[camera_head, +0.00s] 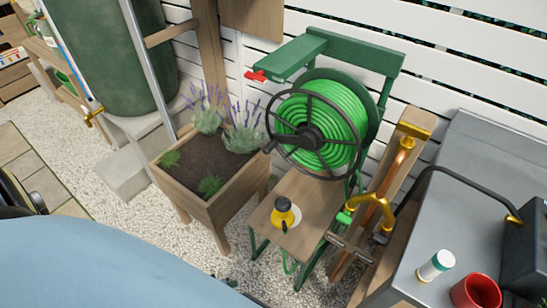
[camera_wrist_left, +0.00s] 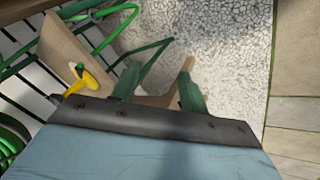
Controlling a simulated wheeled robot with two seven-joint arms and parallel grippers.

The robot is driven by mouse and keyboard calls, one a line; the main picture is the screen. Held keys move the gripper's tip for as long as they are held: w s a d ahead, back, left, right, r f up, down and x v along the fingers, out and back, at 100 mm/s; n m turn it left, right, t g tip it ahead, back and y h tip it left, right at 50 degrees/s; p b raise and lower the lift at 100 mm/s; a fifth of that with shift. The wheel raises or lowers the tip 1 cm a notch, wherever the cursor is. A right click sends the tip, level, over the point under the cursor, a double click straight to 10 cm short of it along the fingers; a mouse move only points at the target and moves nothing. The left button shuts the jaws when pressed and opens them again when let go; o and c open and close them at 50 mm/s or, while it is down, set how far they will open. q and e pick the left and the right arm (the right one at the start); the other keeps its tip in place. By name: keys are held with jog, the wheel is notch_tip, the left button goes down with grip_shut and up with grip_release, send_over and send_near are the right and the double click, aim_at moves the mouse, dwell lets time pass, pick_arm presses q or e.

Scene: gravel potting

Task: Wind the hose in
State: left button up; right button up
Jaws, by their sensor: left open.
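The hose reel (camera_head: 310,138) has a dark spoked wheel with a hub and a small dark knob on its left rim. The bright green hose (camera_head: 343,112) is coiled on it in several turns, and a green length shows under the wooden shelf (camera_head: 308,194). Part of the coil shows at the left edge of the left wrist view (camera_wrist_left: 12,150). My left gripper (camera_wrist_left: 160,85) is open, its two green fingers apart with nothing seen between them. In the head view my pale blue arm fills the lower left, and the gripper is mostly hidden. My right gripper is not seen.
A black and yellow bottle (camera_head: 285,213) stands on the shelf in front of the reel. A wooden lavender planter (camera_head: 213,208) is left of it. A brass tap on a wooden post (camera_head: 402,150) and a grey counter (camera_head: 478,160) with a red cup (camera_head: 476,294) are right. Gravel lies below.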

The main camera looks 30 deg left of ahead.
pick_arm(q)
jog(key=w+a+r+n+t+b, duration=0.2)
jog(key=w+n, duration=0.2)
jog(key=w, duration=0.2)
jog(key=w+a+r+n+t+b, duration=0.2)
jog(key=w+r+n, duration=0.1)
jog(key=w+n, duration=0.15)
jog(key=n+t+b, duration=0.8)
jog(key=n, duration=1)
send_near(264, 152)
jog(key=shift+h, duration=0.3)
jog(key=w, duration=0.5)
jog(key=shift+w+p, duration=0.3)
jog(key=shift+w, duration=0.05)
jog(key=w, duration=0.5)
jog(key=shift+d+f, duration=0.15)
jog(key=shift+d, duration=0.1)
jog(key=shift+w, duration=0.75)
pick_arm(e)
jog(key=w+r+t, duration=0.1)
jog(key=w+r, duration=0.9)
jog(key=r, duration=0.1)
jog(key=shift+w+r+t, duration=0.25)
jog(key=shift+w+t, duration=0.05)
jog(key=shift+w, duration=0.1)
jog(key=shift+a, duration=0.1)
